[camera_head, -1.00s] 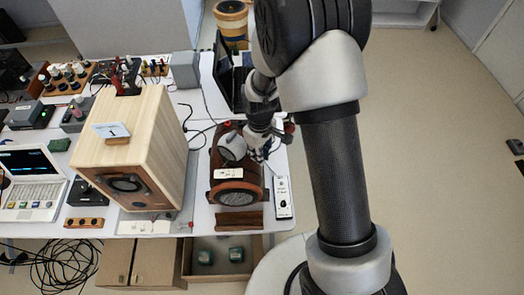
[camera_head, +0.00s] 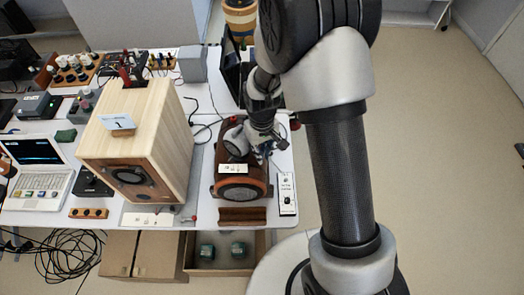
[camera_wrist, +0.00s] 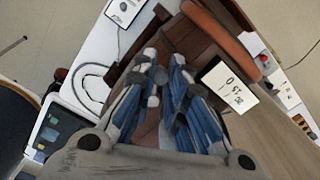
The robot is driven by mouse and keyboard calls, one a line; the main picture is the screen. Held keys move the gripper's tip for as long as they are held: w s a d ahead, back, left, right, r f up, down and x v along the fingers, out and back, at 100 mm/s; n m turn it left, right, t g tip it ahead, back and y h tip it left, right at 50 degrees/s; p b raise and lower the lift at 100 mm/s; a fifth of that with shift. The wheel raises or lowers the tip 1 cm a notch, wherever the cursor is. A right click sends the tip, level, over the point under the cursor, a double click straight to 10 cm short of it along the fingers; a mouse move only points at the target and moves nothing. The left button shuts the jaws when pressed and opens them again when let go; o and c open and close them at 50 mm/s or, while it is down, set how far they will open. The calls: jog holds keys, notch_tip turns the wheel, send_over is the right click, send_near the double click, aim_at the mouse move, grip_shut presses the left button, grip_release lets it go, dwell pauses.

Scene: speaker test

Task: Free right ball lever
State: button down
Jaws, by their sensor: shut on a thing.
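The brown rounded speaker (camera_head: 241,190), with a round grille on its front, stands on the right part of the white table. It also shows in the wrist view, with an orange-brown rim (camera_wrist: 228,27) and a white label (camera_wrist: 230,85). My gripper (camera_head: 268,148) is at the speaker's right side, tilted down. In the wrist view my gripper's blue-and-grey fingers (camera_wrist: 166,72) are close together against the dark wooden side. The right ball lever is not clearly seen; the fingers hide whatever lies between them.
A larger pale wooden speaker (camera_head: 150,140) stands to the left. A white switch box (camera_head: 287,193) lies at the right front, beside a brown wooden block (camera_head: 242,216). A red knob (camera_head: 294,124) and cables are near the table's right edge. Open floor lies to the right.

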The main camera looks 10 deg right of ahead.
jog(key=c, duration=1.6)
grip_release()
jog(key=shift+o, duration=0.2)
